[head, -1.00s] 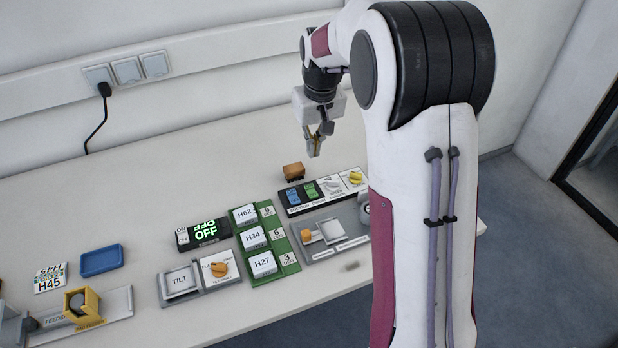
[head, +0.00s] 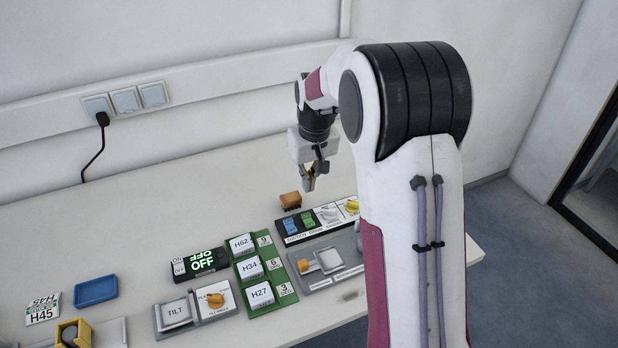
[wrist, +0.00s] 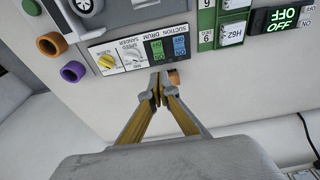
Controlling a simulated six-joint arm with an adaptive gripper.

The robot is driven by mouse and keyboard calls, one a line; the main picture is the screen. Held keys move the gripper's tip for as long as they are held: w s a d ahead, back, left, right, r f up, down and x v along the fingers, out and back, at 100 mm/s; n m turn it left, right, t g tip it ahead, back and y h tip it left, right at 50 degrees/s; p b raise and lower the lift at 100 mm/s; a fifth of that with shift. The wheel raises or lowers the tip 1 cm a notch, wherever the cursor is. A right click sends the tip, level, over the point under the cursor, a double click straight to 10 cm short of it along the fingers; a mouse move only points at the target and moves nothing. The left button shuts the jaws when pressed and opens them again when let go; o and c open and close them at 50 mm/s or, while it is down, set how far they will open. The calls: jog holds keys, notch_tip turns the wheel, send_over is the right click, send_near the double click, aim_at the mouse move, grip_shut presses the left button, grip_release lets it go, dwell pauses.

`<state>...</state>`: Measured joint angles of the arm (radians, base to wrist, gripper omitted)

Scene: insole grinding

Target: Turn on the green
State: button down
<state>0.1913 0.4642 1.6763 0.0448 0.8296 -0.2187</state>
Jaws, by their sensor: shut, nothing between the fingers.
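A black switch panel stands on the table, with a green rocker switch (head: 308,219) beside a blue rocker switch (head: 291,226). In the wrist view the green switch (wrist: 157,49) lies just beyond my fingertips, with the blue switch (wrist: 179,46) to its right. My gripper (head: 308,185) is shut and empty. It hangs above the table behind the panel, apart from the switches in the head view. In the wrist view its closed fingertips (wrist: 158,88) point at the panel's edge near the green switch. Whether the green switch is on cannot be told.
A brown-orange block (head: 290,200) stands behind the panel, close to my fingertips. The panel also carries a white dial and a yellow knob (wrist: 106,62). A green rack (head: 265,270) and a display reading OFF (head: 203,259) stand left. The table behind is clear.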

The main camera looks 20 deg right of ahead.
aim_at(307, 216)
jog(key=f, duration=0.3)
jog(key=w+f, duration=0.1)
jog(key=f, duration=0.5)
jog(key=shift+w+f, duration=0.35)
jog(key=shift+f, duration=0.05)
jog(key=shift+w+f, duration=0.1)
jog(key=shift+f, duration=0.45)
jog(key=shift+w+f, duration=0.35)
jog(key=shift+f, duration=0.1)
jog(key=shift+s, duration=0.1)
jog(key=shift+s+r, duration=0.1)
jog(key=shift+s, duration=0.1)
jog(key=shift+s+r, duration=0.15)
jog(key=shift+s, duration=0.35)
